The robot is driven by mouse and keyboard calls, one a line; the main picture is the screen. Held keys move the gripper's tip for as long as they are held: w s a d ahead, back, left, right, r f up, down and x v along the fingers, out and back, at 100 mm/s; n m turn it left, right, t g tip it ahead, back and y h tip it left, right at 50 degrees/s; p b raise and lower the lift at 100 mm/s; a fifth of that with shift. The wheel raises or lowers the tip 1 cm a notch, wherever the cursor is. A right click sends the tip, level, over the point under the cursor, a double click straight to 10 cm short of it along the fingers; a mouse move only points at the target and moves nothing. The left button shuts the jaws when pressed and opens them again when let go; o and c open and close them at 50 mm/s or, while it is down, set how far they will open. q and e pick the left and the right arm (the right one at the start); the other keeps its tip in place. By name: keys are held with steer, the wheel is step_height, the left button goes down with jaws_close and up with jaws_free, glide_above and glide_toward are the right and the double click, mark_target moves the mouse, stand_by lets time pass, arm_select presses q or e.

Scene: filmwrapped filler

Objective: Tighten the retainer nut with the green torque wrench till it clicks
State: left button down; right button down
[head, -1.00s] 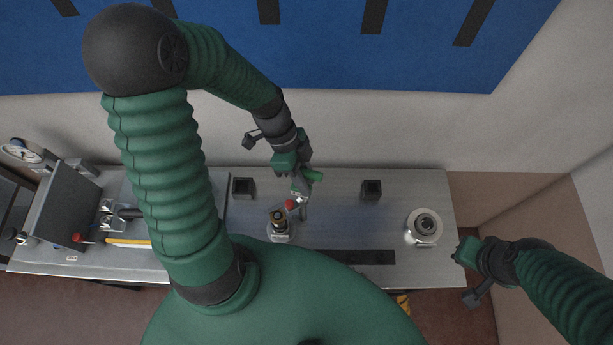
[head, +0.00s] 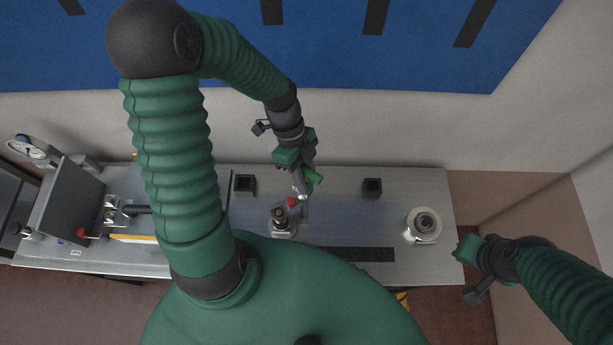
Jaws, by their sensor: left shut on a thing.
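My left gripper (head: 304,176) is shut on the green torque wrench (head: 314,177), whose green part sticks out at the right side of the jaws. It is above the metal bench, just behind a small fixture (head: 281,222) with a dark and brass-coloured upright part. A red knob (head: 291,202) sits beside that fixture. The retainer nut is too small to tell for sure; it may be at this fixture. Whether the wrench touches it I cannot tell. My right gripper (head: 467,250) is off the bench's right end, and its jaw opening does not show clearly.
The metal bench (head: 335,215) carries two black square holders (head: 372,188), a round silver part (head: 424,224) at right and a long dark strip (head: 350,254) in front. At left stand a grey panel (head: 68,203), a gauge (head: 26,147) and a yellow bar (head: 133,239).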

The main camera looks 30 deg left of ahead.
arm_select(q)
steer(key=shift+r+m+g+p, duration=0.1)
steer(key=shift+m+g+p, duration=0.35)
steer(key=shift+m, duration=0.45)
steer(key=shift+s+a+m+y, duration=0.1)
steer(key=shift+m+y, duration=0.2)
steer(key=shift+m, duration=0.4)
steer(key=shift+p, duration=0.35)
